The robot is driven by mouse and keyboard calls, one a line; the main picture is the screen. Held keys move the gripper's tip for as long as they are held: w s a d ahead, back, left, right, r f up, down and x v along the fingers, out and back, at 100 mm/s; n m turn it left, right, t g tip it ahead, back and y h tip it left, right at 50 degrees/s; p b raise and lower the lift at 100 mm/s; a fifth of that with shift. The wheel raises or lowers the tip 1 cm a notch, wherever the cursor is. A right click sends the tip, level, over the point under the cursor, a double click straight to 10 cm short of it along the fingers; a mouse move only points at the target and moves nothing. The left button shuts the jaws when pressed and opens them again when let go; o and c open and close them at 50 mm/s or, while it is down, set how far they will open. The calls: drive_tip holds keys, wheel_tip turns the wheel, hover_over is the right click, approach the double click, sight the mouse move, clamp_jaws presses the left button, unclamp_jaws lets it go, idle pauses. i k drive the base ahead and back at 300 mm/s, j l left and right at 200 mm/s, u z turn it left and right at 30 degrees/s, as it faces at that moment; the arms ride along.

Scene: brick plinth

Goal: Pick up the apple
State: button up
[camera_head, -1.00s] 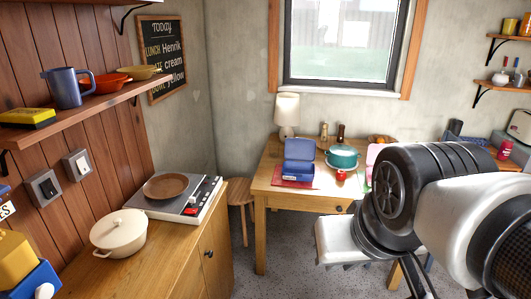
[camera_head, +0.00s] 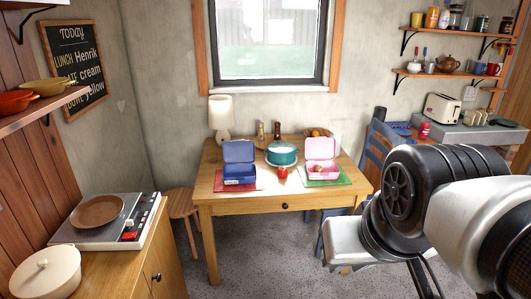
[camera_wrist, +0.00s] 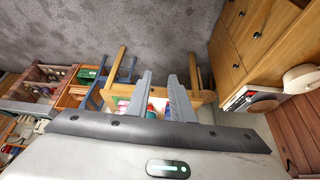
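The apple (camera_head: 283,172) looks like a small red round thing on the wooden table (camera_head: 237,210), at its front middle, between two open lunch boxes and in front of a teal pot. My gripper (camera_wrist: 167,80) shows two grey fingers standing apart with nothing held between them. In the head view my gripper's white body hangs at the lower right, nearer to me than the table and well short of the apple. In the wrist view the table's items appear small behind the fingers, and I cannot make out the apple there.
A blue lunch box (camera_head: 239,175) sits left of the apple, a pink one (camera_head: 321,172) right, the teal pot (camera_head: 281,153) behind. A lamp (camera_head: 221,115) stands at the back left. A blue chair (camera_head: 378,150) is at the right. A counter with a hotplate (camera_head: 95,225) stands left. Grey floor lies between.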

sight(282, 171)
drive_tip(key=i+z, duration=0.1)
drive_tip(key=i, duration=0.55)
drive_tip(key=i+z, duration=0.1)
drive_tip(key=i, duration=0.55)
drive_tip(key=i+j+z, duration=0.1)
drive_tip(key=i, duration=0.55)
drive_tip(key=i+j+z, duration=0.1)
drive_tip(key=i+j, duration=0.15)
drive_tip(key=i, duration=0.4)
